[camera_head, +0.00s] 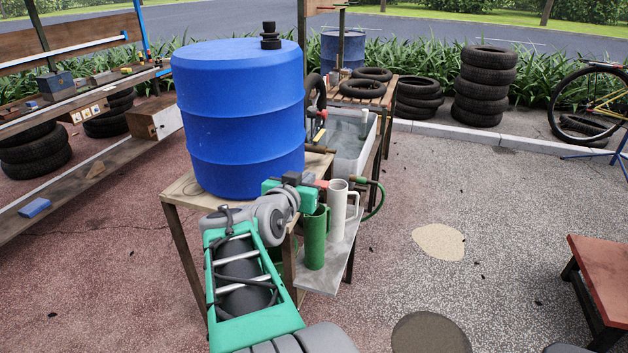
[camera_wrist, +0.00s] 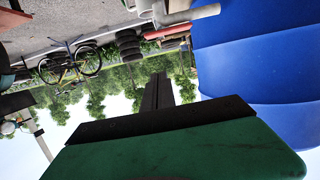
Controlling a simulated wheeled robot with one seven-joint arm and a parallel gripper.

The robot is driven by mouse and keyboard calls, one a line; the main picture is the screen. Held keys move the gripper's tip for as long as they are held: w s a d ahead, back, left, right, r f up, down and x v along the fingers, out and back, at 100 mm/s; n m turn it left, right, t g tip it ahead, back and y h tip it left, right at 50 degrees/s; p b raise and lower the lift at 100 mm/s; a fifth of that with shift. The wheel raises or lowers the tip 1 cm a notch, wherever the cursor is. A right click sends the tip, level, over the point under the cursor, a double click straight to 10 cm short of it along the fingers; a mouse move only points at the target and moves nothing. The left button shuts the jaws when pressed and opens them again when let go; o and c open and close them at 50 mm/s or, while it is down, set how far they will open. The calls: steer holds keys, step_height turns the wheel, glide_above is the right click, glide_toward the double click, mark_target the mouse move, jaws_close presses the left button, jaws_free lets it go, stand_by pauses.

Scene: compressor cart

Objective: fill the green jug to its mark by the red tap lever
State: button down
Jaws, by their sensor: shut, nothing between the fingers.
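The green jug (camera_head: 315,240) stands upright on a grey shelf (camera_head: 322,277) below the blue barrel (camera_head: 238,125). A taller white jug (camera_head: 338,208) stands right behind it. A small red part (camera_head: 337,185) shows above the jugs, beside my gripper; I cannot tell for certain that it is the tap lever. My gripper (camera_head: 310,182) is at the barrel's lower right, above and left of the green jug. In the wrist view its dark fingers (camera_wrist: 158,88) are together and empty. The jug's mark, its water level and any tap outlet are not visible.
The barrel stands on a wooden stand (camera_head: 185,190). A green hose (camera_head: 378,200) curves beside the white jug. A pale water trough (camera_head: 350,140) is behind. A brown bench (camera_head: 600,275) is at right. The paved ground between is open.

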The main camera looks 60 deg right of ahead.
steer(key=w+d+f, duration=0.1)
steer(key=d+f, duration=0.5)
steer(key=d, duration=0.2)
steer(key=shift+w+d+f+p, duration=0.15)
steer(key=shift+w+d+p, duration=0.05)
steer(key=shift+d+p, duration=0.15)
